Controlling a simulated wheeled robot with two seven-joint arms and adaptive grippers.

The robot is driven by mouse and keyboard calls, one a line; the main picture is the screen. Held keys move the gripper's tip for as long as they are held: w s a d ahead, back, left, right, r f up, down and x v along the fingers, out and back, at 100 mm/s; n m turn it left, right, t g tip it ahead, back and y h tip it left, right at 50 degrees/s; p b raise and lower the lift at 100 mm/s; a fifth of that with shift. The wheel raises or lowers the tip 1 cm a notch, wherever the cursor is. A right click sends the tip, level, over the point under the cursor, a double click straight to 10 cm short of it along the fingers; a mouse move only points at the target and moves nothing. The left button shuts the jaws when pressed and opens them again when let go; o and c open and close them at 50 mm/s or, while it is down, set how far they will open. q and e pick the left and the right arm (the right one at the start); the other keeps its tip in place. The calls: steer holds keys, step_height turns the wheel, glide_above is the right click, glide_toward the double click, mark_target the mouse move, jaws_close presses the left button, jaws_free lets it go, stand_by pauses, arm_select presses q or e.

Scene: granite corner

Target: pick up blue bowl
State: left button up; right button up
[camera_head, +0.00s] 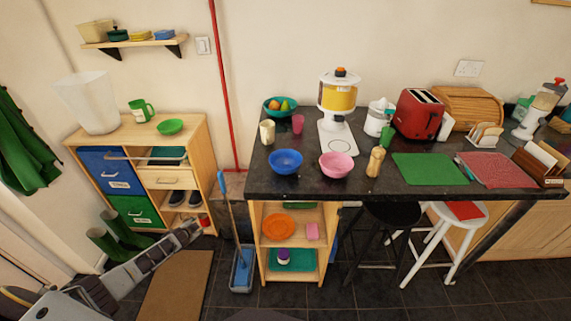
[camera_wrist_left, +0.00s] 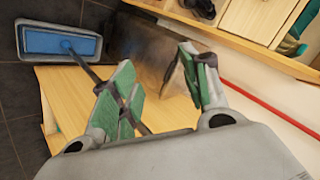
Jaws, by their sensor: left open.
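The blue bowl (camera_head: 285,161) stands upright near the left front edge of the black countertop (camera_head: 288,188). It looks empty. A pink bowl (camera_head: 336,166) stands just to its right. My left gripper (camera_head: 190,229) is low and to the left of the counter, well apart from the bowl and below its height. In the left wrist view my left gripper (camera_wrist_left: 158,66) has its green-padded fingers spread with nothing between them. The blue bowl does not show in that view. My right gripper is not in view.
A bowl of fruit (camera_head: 280,105), a cream mug (camera_head: 267,132) and a pink cup (camera_head: 298,123) stand behind the blue bowl. A wooden pepper mill (camera_head: 375,161) is right of the pink bowl. A red pole (camera_head: 225,90) and a blue-handled mop (camera_head: 228,205) stand left of the counter.

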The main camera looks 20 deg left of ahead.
arm_select(q)
steer(key=w+r+m+t+h, duration=0.1)
steer(key=w+r, duration=0.3)
steer(key=r, duration=0.4)
steer(key=w+d+r+m+t, duration=0.1)
steer(key=w+r+m+t, duration=0.1)
steer(key=w+r, duration=0.5)
steer(key=w+r+m+t+h, duration=0.1)
steer(key=w+r, duration=0.1)
steer(key=r, duration=0.8)
steer(key=d+r+m+t+h+p, duration=0.1)
steer(key=d+r+m+h, duration=0.15)
steer(key=d+r, duration=0.75)
steer(key=s+d+r+h, duration=0.2)
steer(key=s+d, duration=0.1)
steer(key=d, duration=0.5)
steer(key=s+d+r+n+g+h, duration=0.1)
steer(key=s+d, duration=0.3)
steer(key=d, duration=0.4)
steer(key=s+d+r+n+h, duration=0.1)
steer(key=s+d+r+h, duration=0.2)
steer(key=d, duration=0.6)
steer(key=shift+s+r+p, duration=0.15)
steer(key=shift+s+p, duration=0.15)
steer(key=shift+s, duration=0.3)
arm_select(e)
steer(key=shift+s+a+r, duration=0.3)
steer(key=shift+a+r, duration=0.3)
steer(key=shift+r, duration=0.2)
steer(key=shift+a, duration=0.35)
